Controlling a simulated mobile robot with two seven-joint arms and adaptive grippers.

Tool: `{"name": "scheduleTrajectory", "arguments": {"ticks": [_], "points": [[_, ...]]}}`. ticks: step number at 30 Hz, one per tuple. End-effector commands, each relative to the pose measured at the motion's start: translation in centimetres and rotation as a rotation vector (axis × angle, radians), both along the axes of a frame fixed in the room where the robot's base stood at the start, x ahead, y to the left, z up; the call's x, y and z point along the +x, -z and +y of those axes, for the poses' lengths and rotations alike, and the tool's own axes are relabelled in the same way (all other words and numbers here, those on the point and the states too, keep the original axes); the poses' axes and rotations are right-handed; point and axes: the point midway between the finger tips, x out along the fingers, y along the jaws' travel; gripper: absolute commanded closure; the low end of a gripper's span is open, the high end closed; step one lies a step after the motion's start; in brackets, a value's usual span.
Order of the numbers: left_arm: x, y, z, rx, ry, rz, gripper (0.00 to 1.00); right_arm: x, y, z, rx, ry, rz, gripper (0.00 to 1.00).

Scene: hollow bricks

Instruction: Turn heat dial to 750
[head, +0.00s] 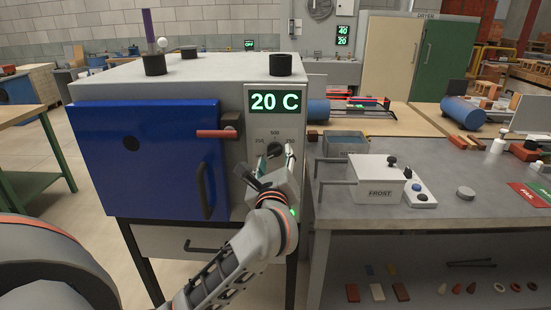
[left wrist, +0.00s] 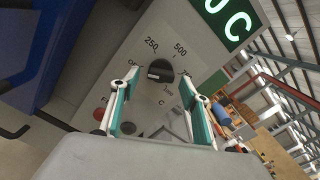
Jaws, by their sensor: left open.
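The heat dial (left wrist: 160,70) is a dark round knob on the grey control panel of a furnace with a blue door (head: 150,150). The left wrist view shows the marks 250 and 500 around it; the outer marks are partly hidden by my fingers. A pale bar shows on the dial, but its exact setting is hard to tell. The green display (head: 275,102) reads 20 C. My left gripper (left wrist: 159,82) is open, its fingers on either side of the dial in the picture; contact is not visible. In the head view, my left gripper (head: 276,158) partly covers the dial. My right gripper is not in view.
A red-handled latch (head: 215,133) and the dark door handle (head: 206,190) are left of the panel. A grey bench (head: 440,180) with a white FROST box (head: 375,180) stands to the right. A red button (left wrist: 100,114) sits low on the panel.

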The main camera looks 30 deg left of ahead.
Motion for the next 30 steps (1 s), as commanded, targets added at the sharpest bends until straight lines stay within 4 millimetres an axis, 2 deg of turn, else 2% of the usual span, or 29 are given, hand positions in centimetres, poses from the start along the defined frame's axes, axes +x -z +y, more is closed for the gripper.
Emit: {"name": "scheduleTrajectory", "arguments": {"ticks": [10, 11, 12, 15, 23, 30], "points": [[0.5, 0.0, 0.3, 0.001, 0.0, 0.0, 0.54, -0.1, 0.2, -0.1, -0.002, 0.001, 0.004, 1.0], [0.5, 0.0, 0.3, 0.001, 0.0, 0.0, 0.59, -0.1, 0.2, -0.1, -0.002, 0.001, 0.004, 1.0], [0.5, 0.0, 0.3, 0.001, 0.0, 0.0, 0.7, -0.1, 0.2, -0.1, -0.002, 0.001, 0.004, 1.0], [0.5, 0.0, 0.3, 0.001, 0.0, 0.0, 0.93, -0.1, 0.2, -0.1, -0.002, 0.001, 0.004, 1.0], [0.4, 0.0, 0.3, 0.01, 0.0, 0.005, 0.93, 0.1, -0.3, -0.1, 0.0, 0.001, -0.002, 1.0], [0.4, -0.1, 0.3, 0.081, 0.0, 0.051, 0.93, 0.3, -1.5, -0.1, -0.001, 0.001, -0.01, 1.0]]}}
